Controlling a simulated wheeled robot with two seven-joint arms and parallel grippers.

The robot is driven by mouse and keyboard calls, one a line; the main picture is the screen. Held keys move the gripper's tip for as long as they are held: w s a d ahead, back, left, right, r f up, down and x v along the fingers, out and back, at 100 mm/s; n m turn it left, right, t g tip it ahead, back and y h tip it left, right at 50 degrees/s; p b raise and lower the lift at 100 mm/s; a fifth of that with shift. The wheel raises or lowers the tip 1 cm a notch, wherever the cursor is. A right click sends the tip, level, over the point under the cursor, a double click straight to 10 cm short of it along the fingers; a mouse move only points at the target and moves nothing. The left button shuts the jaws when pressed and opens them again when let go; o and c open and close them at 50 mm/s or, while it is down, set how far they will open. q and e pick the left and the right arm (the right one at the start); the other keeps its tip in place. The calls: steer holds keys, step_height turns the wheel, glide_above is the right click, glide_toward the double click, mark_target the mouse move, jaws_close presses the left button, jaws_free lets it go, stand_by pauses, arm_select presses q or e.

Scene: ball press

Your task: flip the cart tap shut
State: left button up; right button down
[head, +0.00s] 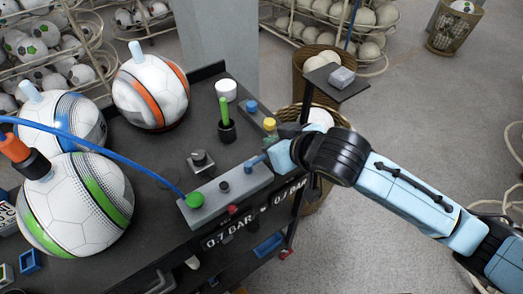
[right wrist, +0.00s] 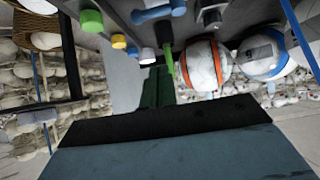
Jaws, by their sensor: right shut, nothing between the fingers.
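A grey block (head: 235,192) sits along the black cart's (head: 160,215) front edge, above a "0.7 BAR" label. It carries a green knob (head: 194,200), a black knob (head: 224,187) and a blue lever (head: 256,161), apparently the tap. The lever also seems to show at the top of the right wrist view (right wrist: 158,13). My right gripper (head: 277,140) is by the block's right end, close to the lever. Its dark green fingers (right wrist: 158,88) are shut and empty. I cannot tell whether they touch the lever. My left gripper is out of view.
Several balls, one with orange stripes (head: 151,91), stand on the cart's left side. A blue hose (head: 110,149) runs from the block leftward. A green stick in a black cup (head: 226,131) and a yellow-topped piece (head: 269,125) stand near the gripper. Open floor (head: 430,120) lies right.

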mark_target(261, 157)
steer(key=x, duration=1)
steer(key=shift+p, duration=0.3)
steer(key=s+d+f, duration=0.1)
steer(key=s+d+f+p, duration=0.1)
steer(key=s, duration=0.1)
steer(key=shift+f, duration=0.1)
steer(key=shift+w, duration=0.15)
